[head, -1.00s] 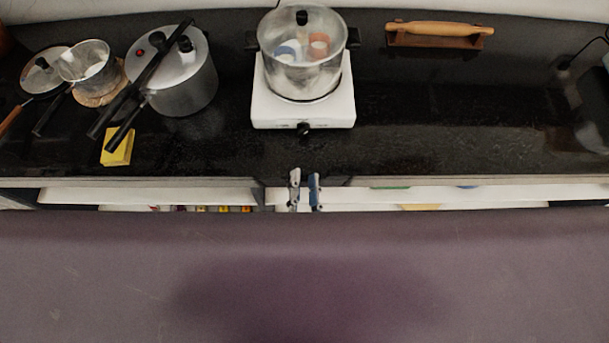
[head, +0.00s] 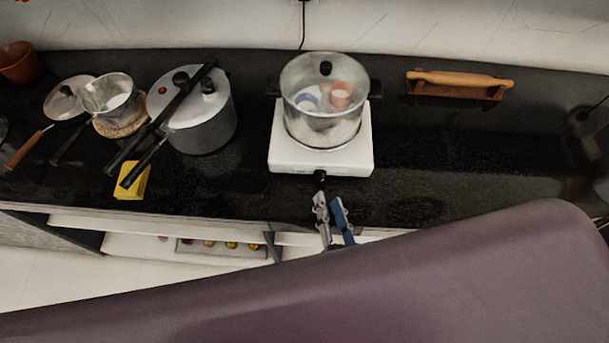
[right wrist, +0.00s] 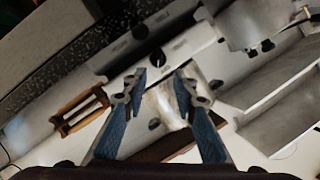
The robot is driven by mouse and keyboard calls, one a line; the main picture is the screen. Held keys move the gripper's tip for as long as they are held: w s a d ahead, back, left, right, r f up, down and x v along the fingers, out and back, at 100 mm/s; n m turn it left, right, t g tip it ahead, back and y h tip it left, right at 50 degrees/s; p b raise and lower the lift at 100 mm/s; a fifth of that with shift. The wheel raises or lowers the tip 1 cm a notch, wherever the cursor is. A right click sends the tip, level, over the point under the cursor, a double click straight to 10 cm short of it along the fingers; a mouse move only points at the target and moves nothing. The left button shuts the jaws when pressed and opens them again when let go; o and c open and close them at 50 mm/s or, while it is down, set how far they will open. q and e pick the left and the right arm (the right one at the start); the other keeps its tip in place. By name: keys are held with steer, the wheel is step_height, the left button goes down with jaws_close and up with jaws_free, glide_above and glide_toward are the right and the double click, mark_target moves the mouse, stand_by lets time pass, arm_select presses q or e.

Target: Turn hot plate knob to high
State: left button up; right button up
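The white hot plate (head: 280,150) stands on the black counter, with its small black knob (head: 320,176) at the middle of its front side. A clear glass pot (head: 300,118) with a lid stands on the hot plate, with cups inside. My right gripper (head: 333,198) is just in front of and below the knob in the head view. In the right wrist view its blue and grey fingers (right wrist: 161,84) stand apart with nothing held between them. A dark round spot (right wrist: 157,60) on a white surface, perhaps the knob, shows beyond the fingertips. My left gripper is not in view.
A pressure cooker (head: 205,128), a saucepan (head: 108,96) and a yellow sponge-like block (head: 132,182) are on the counter to the left. A rolling pin (head: 455,79) rests on a stand at the back right. The counter right of the hot plate is clear.

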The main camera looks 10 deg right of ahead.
mark_target(321, 181)
steer(key=shift+f, duration=0.15)
steer(key=shift+w+f, duration=0.1)
steer(key=shift+w, duration=0.15)
steer(key=p+x, duration=0.1)
steer(key=x, duration=0.6)
steer(key=shift+s+f, duration=0.1)
steer(key=shift+c, duration=0.4)
jaws_close()
